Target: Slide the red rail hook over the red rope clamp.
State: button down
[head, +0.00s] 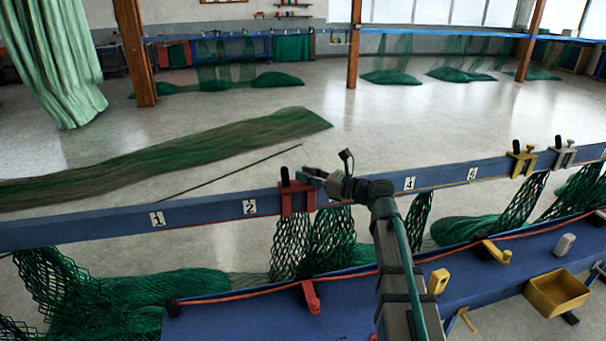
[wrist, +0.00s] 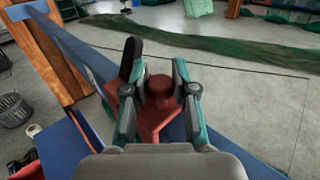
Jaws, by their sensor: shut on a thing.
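The red rail hook (head: 298,199) sits astride the blue rail, just right of the number 2 plate, with a black lever standing up on it. Green net hangs below it. My gripper (head: 311,174) is at the hook's top from the right. In the wrist view my gripper (wrist: 160,90) has its two fingers closed on both sides of the hook's round red knob (wrist: 160,86); the red body (wrist: 153,122) shows below. The red rope clamp (head: 311,297) lies on the blue bench along the orange rope, nearer the camera and slightly right of the hook in the picture.
The blue rail (head: 107,229) carries number plates, a yellow hook (head: 522,163) and a grey hook (head: 564,155) at right. A yellow clamp (head: 496,252), a yellow block (head: 438,281) and a yellow bin (head: 530,296) are at the bench. Rail left of the red hook is clear.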

jog(key=c, duration=0.9)
grip_release()
jog(key=shift+c, duration=0.2)
jog(key=shift+d, duration=0.1)
jog(key=v, duration=1.2)
